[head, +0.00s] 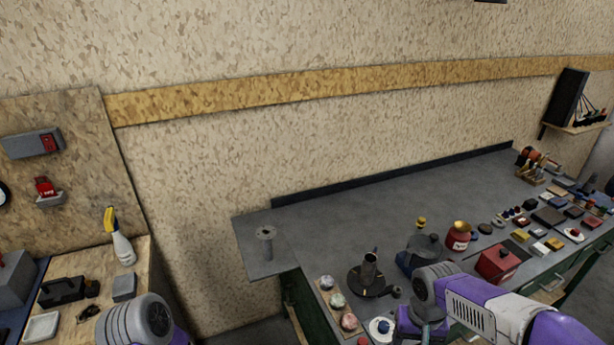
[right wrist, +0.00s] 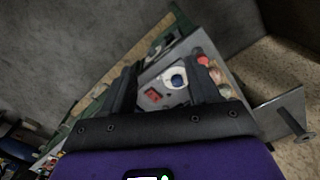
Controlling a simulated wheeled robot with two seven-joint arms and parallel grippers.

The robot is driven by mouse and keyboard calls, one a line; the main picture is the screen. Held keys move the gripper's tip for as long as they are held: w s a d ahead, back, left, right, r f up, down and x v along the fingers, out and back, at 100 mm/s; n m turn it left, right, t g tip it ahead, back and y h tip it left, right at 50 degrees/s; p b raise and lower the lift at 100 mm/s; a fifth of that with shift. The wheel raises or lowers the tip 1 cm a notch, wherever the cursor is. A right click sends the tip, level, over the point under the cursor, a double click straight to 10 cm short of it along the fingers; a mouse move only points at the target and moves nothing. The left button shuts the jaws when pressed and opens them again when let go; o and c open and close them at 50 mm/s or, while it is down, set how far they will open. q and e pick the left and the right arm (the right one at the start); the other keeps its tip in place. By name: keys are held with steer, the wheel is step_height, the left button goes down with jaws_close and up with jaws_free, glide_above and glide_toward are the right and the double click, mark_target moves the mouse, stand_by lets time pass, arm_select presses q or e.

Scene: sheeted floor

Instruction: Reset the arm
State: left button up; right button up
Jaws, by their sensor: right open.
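My right arm (head: 490,310), purple and white, reaches in from the lower right over the grey workbench (head: 340,215). In the right wrist view my right gripper (right wrist: 166,88) is open, its two dark fingers spread apart with nothing held between them. Beyond the fingers lies a white dish with a blue item (right wrist: 178,78), also in the head view (head: 381,328). A rounded grey and purple part of my left arm (head: 135,322) shows at the bottom left. The left gripper is out of view.
Near my right arm stand a dark round stand with a metal cylinder (head: 370,272), a red jar (head: 458,236) and a red box (head: 497,262). Several small items crowd the bench's right side. A spray bottle (head: 120,243) stands at left. The bench's back left is mostly clear.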

steer(key=w+a+f+y+b, duration=0.1)
steer(key=a+f+y+b, duration=0.2)
steer(key=f, duration=0.9)
arm_select(q)
step_height(320, 180, down, 10)
steer(key=b, duration=0.6)
steer(key=shift+w+b, duration=0.15)
steer(key=shift+b, duration=0.25)
arm_select(e)
steer(key=s+a+f, duration=0.3)
steer(key=s+f, duration=0.1)
steer(key=f, duration=0.5)
steer(key=s+a+f, duration=0.3)
steer(key=s+f, duration=0.1)
steer(key=f, duration=0.5)
steer(key=s+a+f+m+y, duration=0.1)
steer(key=s+a+f, duration=0.3)
steer(key=f, duration=0.5)
steer(key=shift+f+t, duration=0.25)
steer(key=shift+t, duration=0.05)
